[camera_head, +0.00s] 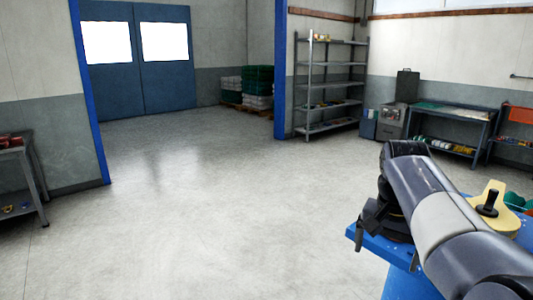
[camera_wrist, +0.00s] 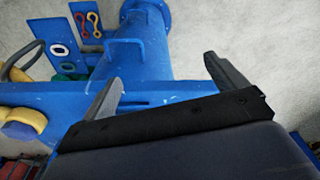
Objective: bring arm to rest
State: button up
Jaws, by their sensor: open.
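My arm (camera_head: 440,215) reaches in from the lower right of the head view, its dark wrist bent downward over a blue structure. My gripper (camera_wrist: 165,82) shows in the wrist view as two grey fingers spread apart, with nothing between them. Behind the fingers is the blue structure (camera_wrist: 145,60), with a round post and a handle-like loop. I cannot tell whether the fingers touch it. In the head view the gripper is mostly hidden by the wrist, near the blue top's left corner (camera_head: 358,238).
A yellow piece with a black knob (camera_head: 490,205) lies beside my arm. Red and yellow hooks (camera_wrist: 92,24) hang on the blue structure. A metal shelf (camera_head: 335,80), a side bench (camera_head: 450,115) and a left table (camera_head: 20,150) stand around. The middle floor is clear.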

jog(key=w+a+f+n, duration=0.1)
jog(key=w+a+f, duration=0.1)
jog(key=f, duration=0.4)
jog(key=w+a+f+n, duration=0.2)
jog(key=w+f, duration=0.1)
jog(key=f, duration=0.4)
